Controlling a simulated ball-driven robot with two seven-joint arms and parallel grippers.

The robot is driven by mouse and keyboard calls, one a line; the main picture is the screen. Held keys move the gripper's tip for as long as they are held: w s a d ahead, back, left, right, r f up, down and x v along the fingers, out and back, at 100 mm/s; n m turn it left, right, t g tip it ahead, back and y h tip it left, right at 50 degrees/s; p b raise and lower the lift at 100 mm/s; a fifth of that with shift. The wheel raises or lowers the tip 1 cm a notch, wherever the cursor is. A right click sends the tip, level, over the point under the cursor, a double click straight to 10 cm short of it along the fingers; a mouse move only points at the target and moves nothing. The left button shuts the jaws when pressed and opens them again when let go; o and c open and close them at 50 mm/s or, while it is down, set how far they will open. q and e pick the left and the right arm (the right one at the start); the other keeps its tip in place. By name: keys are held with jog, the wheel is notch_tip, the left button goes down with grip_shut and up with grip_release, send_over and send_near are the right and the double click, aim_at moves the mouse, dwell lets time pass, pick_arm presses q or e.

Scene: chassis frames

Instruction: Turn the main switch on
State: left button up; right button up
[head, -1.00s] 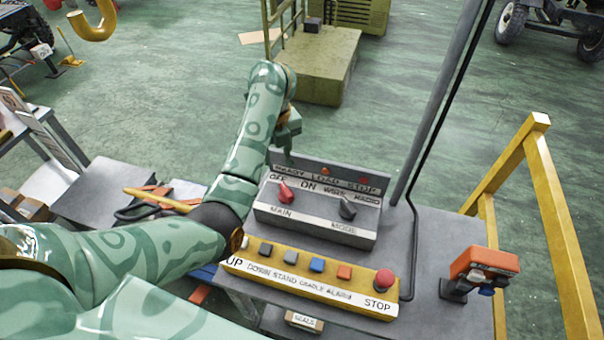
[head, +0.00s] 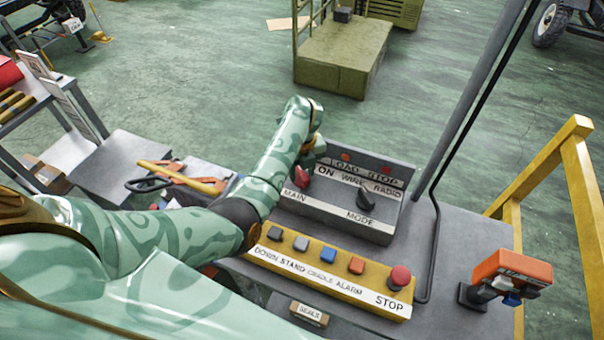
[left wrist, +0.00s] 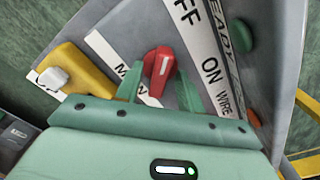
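The main switch is a red knob (head: 301,178) on the grey control box (head: 330,219), above the MAIN label. In the left wrist view the red knob (left wrist: 158,70) has a white mark that points toward the OFF end of the label strip. My left gripper (head: 311,158) is over the knob and hides part of it in the head view. In the left wrist view my left gripper (left wrist: 160,92) is open, with its two green fingers apart on either side of the knob. I cannot tell whether they touch it. My right gripper is not in view.
A black mode knob (head: 366,201) sits right of the main switch. In front is a yellow button bar (head: 300,277) with a red stop button (head: 399,277). An orange box (head: 510,270) and a yellow rail (head: 545,165) are at the right. A grey post (head: 465,95) rises behind.

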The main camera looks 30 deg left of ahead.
pick_arm(q)
jog(key=shift+f, duration=0.25)
grip_shut()
